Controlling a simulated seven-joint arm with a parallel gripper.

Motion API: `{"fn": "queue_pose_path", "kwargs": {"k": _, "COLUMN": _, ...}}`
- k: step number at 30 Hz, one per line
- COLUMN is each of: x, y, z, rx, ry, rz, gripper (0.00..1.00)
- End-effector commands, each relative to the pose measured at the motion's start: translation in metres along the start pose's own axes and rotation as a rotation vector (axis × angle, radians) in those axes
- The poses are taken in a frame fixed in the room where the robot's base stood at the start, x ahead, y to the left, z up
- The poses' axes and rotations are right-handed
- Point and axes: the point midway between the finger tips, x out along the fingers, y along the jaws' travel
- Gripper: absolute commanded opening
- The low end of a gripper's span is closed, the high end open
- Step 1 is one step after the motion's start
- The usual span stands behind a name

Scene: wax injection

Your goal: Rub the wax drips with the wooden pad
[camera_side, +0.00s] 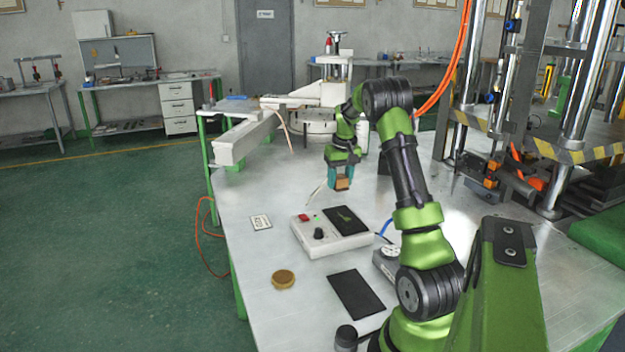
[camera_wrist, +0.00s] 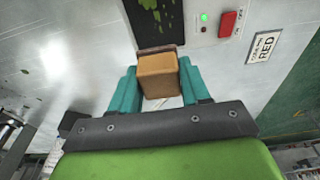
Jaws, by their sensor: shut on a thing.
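My gripper (camera_side: 341,180) is shut on the wooden pad (camera_side: 342,184), a small tan block held between its teal fingers. The pad also shows in the wrist view (camera_wrist: 159,76), between the fingertips. The pad is in the air above the table, behind the control box (camera_side: 337,241) in the side view. Greenish wax drips (camera_side: 345,215) lie on the black panel (camera_side: 352,227) on top of that box. In the wrist view the wax drips (camera_wrist: 156,9) show at the top edge, beyond the pad, which hides part of the panel's near end.
The box has a red switch (camera_side: 304,217), a green light and a black knob (camera_side: 319,233). A label card (camera_side: 261,222), a round tan disc (camera_side: 283,279) and a black mat (camera_side: 356,294) lie on the table (camera_side: 255,256). A press frame stands at right.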

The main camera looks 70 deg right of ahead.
Motion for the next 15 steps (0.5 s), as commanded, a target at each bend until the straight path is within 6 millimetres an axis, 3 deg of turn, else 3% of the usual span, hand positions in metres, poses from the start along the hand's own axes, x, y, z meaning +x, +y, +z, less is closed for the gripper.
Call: {"fn": "queue_pose_path", "kwargs": {"k": 15, "x": 0.040, "y": -0.001, "z": 0.007, "rx": -0.004, "ry": -0.004, "rz": -0.002, "gripper": 0.00}}
